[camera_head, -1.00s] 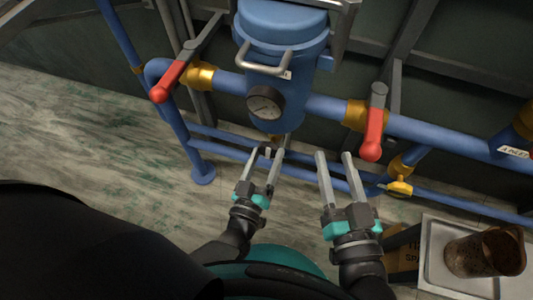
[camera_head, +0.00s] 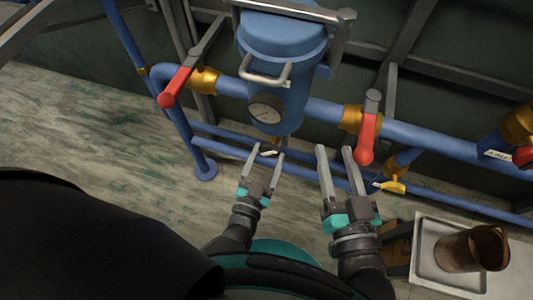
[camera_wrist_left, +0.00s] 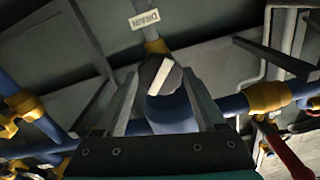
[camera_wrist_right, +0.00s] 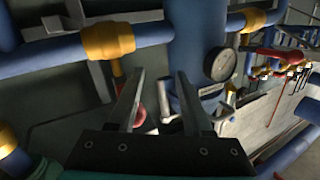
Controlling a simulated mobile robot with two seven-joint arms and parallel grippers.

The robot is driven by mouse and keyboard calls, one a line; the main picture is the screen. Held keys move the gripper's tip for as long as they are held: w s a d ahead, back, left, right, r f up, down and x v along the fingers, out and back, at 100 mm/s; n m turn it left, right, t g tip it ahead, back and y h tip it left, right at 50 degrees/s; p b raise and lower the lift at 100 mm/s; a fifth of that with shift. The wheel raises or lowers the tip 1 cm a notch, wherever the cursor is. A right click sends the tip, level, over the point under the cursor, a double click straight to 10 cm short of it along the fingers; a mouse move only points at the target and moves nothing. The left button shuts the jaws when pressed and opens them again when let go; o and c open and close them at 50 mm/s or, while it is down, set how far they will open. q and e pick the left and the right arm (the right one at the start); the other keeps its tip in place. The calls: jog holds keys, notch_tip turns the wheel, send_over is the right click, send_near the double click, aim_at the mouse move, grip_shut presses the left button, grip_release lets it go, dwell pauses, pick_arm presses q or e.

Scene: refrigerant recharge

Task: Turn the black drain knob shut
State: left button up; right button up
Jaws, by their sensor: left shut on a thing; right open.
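The black drain knob (camera_wrist_left: 161,74) has a white bar across its face, tilted in the left wrist view, below a DRAIN label (camera_wrist_left: 145,19). In the head view its white bar (camera_head: 269,153) shows under the blue filter vessel (camera_head: 280,70). My left gripper (camera_head: 267,149) is shut on the knob, one finger on each side; it also shows in the left wrist view (camera_wrist_left: 160,90). My right gripper (camera_head: 335,152) is open and empty, to the right of the knob and apart from it.
Red-handled valves (camera_head: 181,80) and (camera_head: 368,130) sit on the blue pipe either side of the vessel. A gauge (camera_head: 265,108) is on its front. A yellow valve (camera_head: 393,186) is right of my right gripper. A tray (camera_head: 425,262) holds a brown container (camera_head: 470,250).

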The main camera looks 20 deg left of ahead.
pick_arm(q)
jog(key=shift+w, duration=0.1)
jog(key=shift+m, duration=0.3)
jog(key=m+p, duration=0.1)
jog(key=m, duration=0.2)
jog(key=shift+r, duration=0.1)
jog(key=shift+m, duration=0.7)
jog(key=m, duration=0.2)
jog(key=shift+m+p, duration=0.3)
jog(key=shift+m, duration=0.1)
jog(key=o, duration=1.1)
jog(key=shift+m, duration=0.4)
jog(key=o, duration=0.3)
jog(key=shift+o, duration=0.2)
